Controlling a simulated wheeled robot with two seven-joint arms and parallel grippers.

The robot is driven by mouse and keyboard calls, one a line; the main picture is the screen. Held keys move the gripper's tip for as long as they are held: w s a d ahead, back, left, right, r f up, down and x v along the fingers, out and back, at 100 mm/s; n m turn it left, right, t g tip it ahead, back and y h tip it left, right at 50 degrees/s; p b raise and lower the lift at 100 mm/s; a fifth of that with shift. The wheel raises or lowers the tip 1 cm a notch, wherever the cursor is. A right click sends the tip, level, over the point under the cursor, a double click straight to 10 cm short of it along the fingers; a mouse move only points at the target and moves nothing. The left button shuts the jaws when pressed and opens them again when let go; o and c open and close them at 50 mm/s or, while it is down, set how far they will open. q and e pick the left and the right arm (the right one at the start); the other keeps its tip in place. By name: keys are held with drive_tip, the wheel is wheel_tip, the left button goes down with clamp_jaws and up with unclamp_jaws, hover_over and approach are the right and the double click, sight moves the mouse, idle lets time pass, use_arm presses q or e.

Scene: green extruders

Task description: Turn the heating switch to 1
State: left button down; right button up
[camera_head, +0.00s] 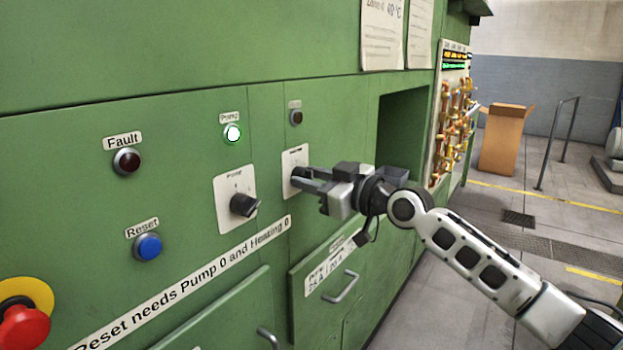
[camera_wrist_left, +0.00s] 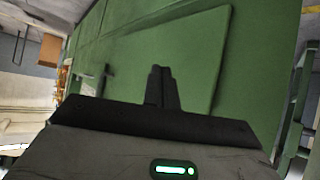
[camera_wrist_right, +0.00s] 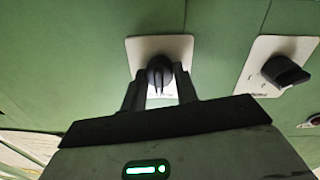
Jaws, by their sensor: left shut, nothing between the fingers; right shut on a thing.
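The heating switch, a black knob on a white plate (camera_head: 293,160), is mostly hidden behind my right gripper (camera_head: 300,178) in the head view. In the right wrist view the knob (camera_wrist_right: 159,70) sits between the two fingers of my right gripper (camera_wrist_right: 159,84), which is shut on it. The number it points at cannot be read. The heating lamp (camera_head: 296,117) above it looks dark. My left gripper (camera_wrist_left: 161,75) is shut and empty in the left wrist view, in front of a green panel. It is out of the head view.
The pump switch (camera_head: 243,204) is just left of the heating switch, under a lit green pump lamp (camera_head: 232,133). A dark fault lamp (camera_head: 126,161), a blue reset button (camera_head: 148,247) and a red emergency button (camera_head: 24,326) are further left. A drawer handle (camera_head: 341,287) juts out below.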

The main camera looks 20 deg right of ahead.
use_arm(q)
drive_tip(key=shift+r, duration=0.2)
use_arm(e)
drive_tip(key=shift+m, duration=0.3)
drive_tip(key=shift+m+p, duration=0.4)
drive_tip(key=shift+m, duration=0.2)
drive_tip(key=m+p, duration=0.2)
drive_tip(key=m, duration=0.2)
drive_tip(key=shift+r, duration=0.1)
drive_tip(key=m+p, duration=0.1)
drive_tip(key=m, duration=0.1)
drive_tip(key=shift+m+g, duration=0.3)
drive_tip(key=shift+m, duration=0.1)
drive_tip(key=shift+m+p, duration=0.65)
drive_tip(key=shift+m, duration=0.45)
use_arm(q)
drive_tip(key=shift+s+a+r, duration=0.1)
drive_tip(key=shift+a+r, duration=0.15)
drive_tip(key=shift+r, duration=0.25)
drive_tip(key=shift+s+a+r, duration=0.1)
drive_tip(key=shift+a+r, duration=0.1)
drive_tip(key=shift+r, duration=0.25)
use_arm(e)
drive_tip(key=shift+d+m, duration=0.1)
drive_tip(key=shift+m, duration=0.2)
drive_tip(key=o, duration=1)
